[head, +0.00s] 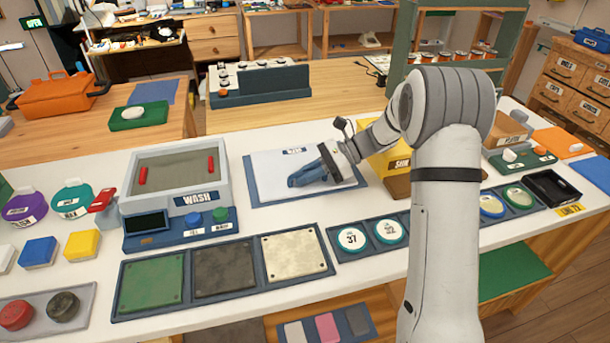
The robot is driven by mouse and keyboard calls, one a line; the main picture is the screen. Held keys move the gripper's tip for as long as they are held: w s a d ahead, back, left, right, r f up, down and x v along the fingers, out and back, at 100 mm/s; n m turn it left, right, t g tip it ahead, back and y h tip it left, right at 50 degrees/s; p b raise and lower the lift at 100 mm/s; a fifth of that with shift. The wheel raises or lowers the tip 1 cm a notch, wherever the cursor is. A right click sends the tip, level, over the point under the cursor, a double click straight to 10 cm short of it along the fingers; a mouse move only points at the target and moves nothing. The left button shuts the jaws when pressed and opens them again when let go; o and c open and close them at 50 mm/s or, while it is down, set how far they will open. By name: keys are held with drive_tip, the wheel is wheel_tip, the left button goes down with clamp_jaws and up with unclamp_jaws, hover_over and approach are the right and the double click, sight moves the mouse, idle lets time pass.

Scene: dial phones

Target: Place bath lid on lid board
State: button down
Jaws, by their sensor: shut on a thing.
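The bath (176,175), a grey box labelled WASH, stands left of centre. Its top shows a grey-brown surface with two red grips. The lid board (255,188) is a dark blue-edged board to the right of the bath. A pale, flat panel that looks like the bath lid (275,163) lies over the board, inside its blue edge, with a small label at its far side. My gripper (305,177) is low over the panel's middle, shut on it. The held part is hidden by the fingers, and I cannot tell whether the panel touches the board.
Green, dark and cream plates (220,270) sit in front. Round dials (370,236) lie to their right. A yellow box (393,165) stands close behind my arm. A black tray (552,188) is at the right.

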drive_tip(key=c, duration=1.5)
unclamp_jaws()
drive_tip(key=shift+o, duration=0.2)
drive_tip(key=v, duration=0.7)
drive_tip(key=shift+d+r+p, duration=0.15)
drive_tip(key=shift+d+p, duration=0.1)
drive_tip(key=shift+p, duration=0.1)
drive_tip(key=s+d+r+n+t+h, duration=0.1)
drive_tip(key=s+d+n+t+h, duration=0.1)
drive_tip(key=s, duration=0.7)
drive_tip(key=s+d+n+t+h, duration=0.2)
drive_tip(key=s+d+n+h, duration=0.2)
drive_tip(key=s+n+h, duration=0.2)
drive_tip(key=s+d+r+n+t+h, duration=0.1)
drive_tip(key=s+d+n+t+h, duration=0.1)
drive_tip(key=s+n, duration=0.5)
drive_tip(key=s+d+h, duration=0.1)
drive_tip(key=s+h, duration=0.1)
drive_tip(key=s, duration=0.3)
drive_tip(key=shift+s+r+h, duration=0.3)
drive_tip(key=shift+s+h, duration=0.05)
drive_tip(key=shift+h, duration=0.05)
drive_tip(key=shift+d, duration=0.1)
